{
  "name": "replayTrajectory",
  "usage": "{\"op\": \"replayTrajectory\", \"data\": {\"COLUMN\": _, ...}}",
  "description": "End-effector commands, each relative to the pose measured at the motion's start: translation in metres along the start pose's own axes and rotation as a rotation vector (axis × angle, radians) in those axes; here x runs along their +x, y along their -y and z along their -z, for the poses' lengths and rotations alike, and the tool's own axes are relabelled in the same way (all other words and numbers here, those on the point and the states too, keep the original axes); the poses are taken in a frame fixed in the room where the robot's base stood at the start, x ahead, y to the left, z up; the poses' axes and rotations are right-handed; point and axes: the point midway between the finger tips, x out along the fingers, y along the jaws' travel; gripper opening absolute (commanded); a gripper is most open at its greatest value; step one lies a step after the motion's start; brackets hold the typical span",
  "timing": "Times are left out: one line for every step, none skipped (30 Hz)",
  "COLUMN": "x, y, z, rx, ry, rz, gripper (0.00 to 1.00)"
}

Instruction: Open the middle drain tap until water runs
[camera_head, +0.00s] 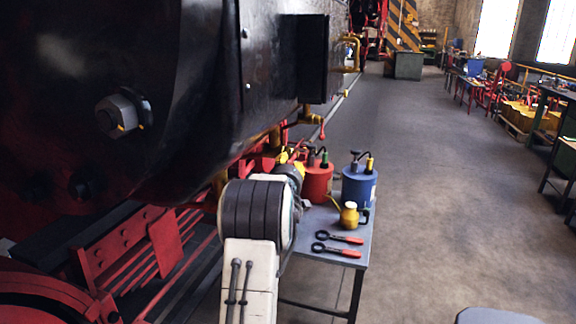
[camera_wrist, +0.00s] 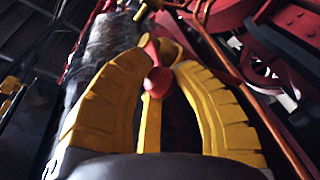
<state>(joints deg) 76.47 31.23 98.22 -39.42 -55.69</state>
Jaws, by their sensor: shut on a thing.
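My gripper (camera_wrist: 160,62) has yellow ribbed fingers, closed around a red tap handle (camera_wrist: 158,82) in the wrist view. A brass tap body shows just behind the fingertips. In the head view my gripper (camera_head: 291,155) is mostly hidden behind my arm, just under the black cylinder's lower edge. A brass fitting (camera_head: 275,137) comes down right above it. Another brass tap (camera_head: 312,117) with a red handle end hangs farther back, and a brass pipe (camera_head: 221,181) shows nearer. The handle's angle is hard to tell. I see no water in either view.
A grey metal table (camera_head: 318,272) stands right of my arm. It carries a red can (camera_head: 317,183), a blue can (camera_head: 359,188), a yellow oil can (camera_head: 349,215) and two red-handled tools (camera_head: 338,250). The black cylinder (camera_head: 200,90) overhangs. The floor (camera_head: 450,200) to the right is clear.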

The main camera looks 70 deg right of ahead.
Motion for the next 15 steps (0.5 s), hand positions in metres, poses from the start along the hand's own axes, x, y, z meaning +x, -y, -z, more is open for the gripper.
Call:
{"op": "replayTrajectory", "data": {"x": 0.0000, "y": 0.0001, "z": 0.0006, "rx": 0.000, "ry": -0.001, "rz": 0.000, "gripper": 0.11}}
{"op": "replayTrajectory", "data": {"x": 0.0000, "y": 0.0001, "z": 0.0007, "rx": 0.000, "ry": -0.001, "rz": 0.000, "gripper": 0.08}}
{"op": "replayTrajectory", "data": {"x": 0.0000, "y": 0.0001, "z": 0.0007, "rx": 0.000, "ry": -0.001, "rz": 0.000, "gripper": 0.04}}
{"op": "replayTrajectory", "data": {"x": 0.0000, "y": 0.0001, "z": 0.0008, "rx": 0.000, "ry": -0.001, "rz": 0.000, "gripper": 0.02}}
{"op": "replayTrajectory", "data": {"x": 0.0000, "y": 0.0001, "z": 0.0009, "rx": 0.000, "ry": -0.001, "rz": 0.000, "gripper": 0.00}}
{"op": "replayTrajectory", "data": {"x": 0.0000, "y": 0.0000, "z": 0.0010, "rx": 0.000, "ry": -0.002, "rz": 0.000, "gripper": 0.00}}
{"op": "replayTrajectory", "data": {"x": 0.0000, "y": 0.0000, "z": 0.0011, "rx": 0.000, "ry": -0.002, "rz": 0.000, "gripper": 0.00}}
{"op": "replayTrajectory", "data": {"x": 0.0000, "y": 0.0000, "z": 0.0011, "rx": 0.000, "ry": -0.002, "rz": 0.000, "gripper": 0.00}}
{"op": "replayTrajectory", "data": {"x": 0.0000, "y": 0.0000, "z": 0.0012, "rx": 0.000, "ry": -0.002, "rz": 0.000, "gripper": 0.00}}
{"op": "replayTrajectory", "data": {"x": 0.0000, "y": 0.0000, "z": 0.0012, "rx": 0.000, "ry": -0.002, "rz": -0.001, "gripper": 0.00}}
{"op": "replayTrajectory", "data": {"x": 0.0000, "y": 0.0002, "z": 0.0012, "rx": 0.000, "ry": -0.003, "rz": -0.001, "gripper": 0.00}}
{"op": "replayTrajectory", "data": {"x": 0.0000, "y": 0.0005, "z": 0.0010, "rx": 0.000, "ry": -0.003, "rz": -0.002, "gripper": 0.00}}
{"op": "replayTrajectory", "data": {"x": 0.0000, "y": 0.0009, "z": 0.0008, "rx": -0.001, "ry": -0.004, "rz": -0.003, "gripper": 0.00}}
{"op": "replayTrajectory", "data": {"x": 0.0000, "y": 0.0013, "z": 0.0005, "rx": -0.001, "ry": -0.005, "rz": -0.005, "gripper": 0.00}}
{"op": "replayTrajectory", "data": {"x": -0.0001, "y": 0.0020, "z": 0.0001, "rx": -0.002, "ry": -0.007, "rz": -0.008, "gripper": 0.00}}
